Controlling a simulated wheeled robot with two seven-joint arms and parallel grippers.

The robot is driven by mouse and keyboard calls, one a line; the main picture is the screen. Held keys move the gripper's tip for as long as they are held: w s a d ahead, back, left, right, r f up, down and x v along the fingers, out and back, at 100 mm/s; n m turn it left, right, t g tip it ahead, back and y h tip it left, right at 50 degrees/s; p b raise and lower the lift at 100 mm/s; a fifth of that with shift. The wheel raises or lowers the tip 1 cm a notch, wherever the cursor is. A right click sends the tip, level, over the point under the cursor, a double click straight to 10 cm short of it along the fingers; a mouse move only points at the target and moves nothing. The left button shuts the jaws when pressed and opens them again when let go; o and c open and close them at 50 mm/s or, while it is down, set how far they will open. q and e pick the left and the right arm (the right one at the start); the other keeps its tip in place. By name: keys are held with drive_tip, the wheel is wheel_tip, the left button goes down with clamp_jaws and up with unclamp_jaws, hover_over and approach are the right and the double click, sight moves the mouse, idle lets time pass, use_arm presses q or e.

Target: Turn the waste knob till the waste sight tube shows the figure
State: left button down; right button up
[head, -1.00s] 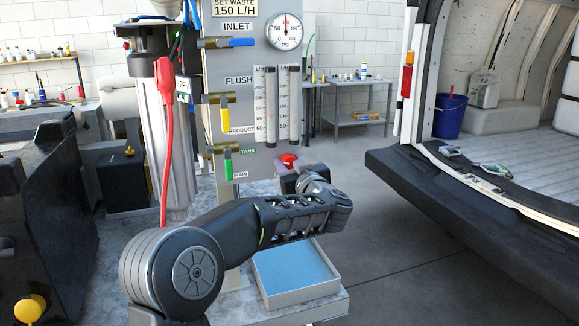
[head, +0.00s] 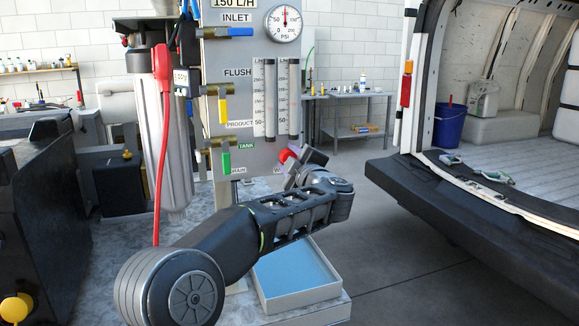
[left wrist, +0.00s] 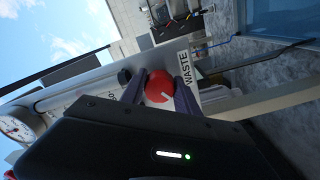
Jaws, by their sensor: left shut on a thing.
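The red waste knob (head: 286,155) is at the lower right of the grey panel (head: 232,60). In the left wrist view the knob (left wrist: 158,85) has a pale line and sits between my left gripper's dark fingers (left wrist: 159,92), beside the "WASTE" label (left wrist: 188,68). My left gripper (head: 296,160) is shut on the knob; its fingers are mostly hidden in the head view. The waste sight tube (head: 294,98) is the right one of two upright tubes; its level is too small to read. The sign (head: 235,4) is cut off at the top and shows "150 L/H". My right gripper is not in view.
A pressure gauge (head: 283,22) is above the tubes. Blue, yellow and green valve handles are left of them. A shallow blue-bottomed tray (head: 297,296) lies below my left arm. A van's rear bumper (head: 470,220) is on the right, with open floor between.

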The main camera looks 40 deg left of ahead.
use_arm(q)
drive_tip(key=shift+n+b, duration=0.55)
drive_tip(key=shift+n, duration=0.55)
drive_tip(key=c, duration=0.9)
unclamp_jaws()
drive_tip(key=shift+d, duration=0.1)
drive_tip(key=b+v, duration=0.1)
drive_tip(key=v, duration=0.6)
drive_tip(key=shift+s+d+b, duration=0.2)
drive_tip(key=shift+d+b, duration=0.1)
